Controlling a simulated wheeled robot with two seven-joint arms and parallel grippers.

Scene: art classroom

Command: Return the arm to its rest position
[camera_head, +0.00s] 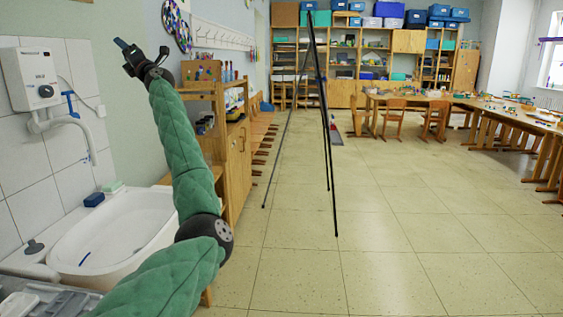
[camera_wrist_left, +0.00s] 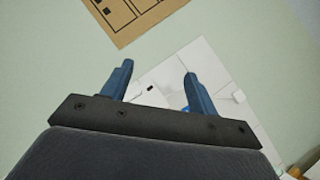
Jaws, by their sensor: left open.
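My left arm (camera_head: 182,150) in its green padded sleeve rises from the bottom left of the head view, bends at a dark elbow joint and reaches up. My left gripper (camera_head: 124,46) is at its upper end, raised in front of the pale green wall and above the sink. In the left wrist view the two blue fingers of my left gripper (camera_wrist_left: 158,80) stand apart with nothing between them. My right gripper is not in view.
A white sink (camera_head: 115,235) is at the lower left, below a wall-mounted water heater (camera_head: 32,77). A wooden cabinet (camera_head: 237,160) stands beyond my arm. A thin black easel (camera_head: 325,110) stands mid-floor. Tables and chairs are at the right; the front right floor is clear.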

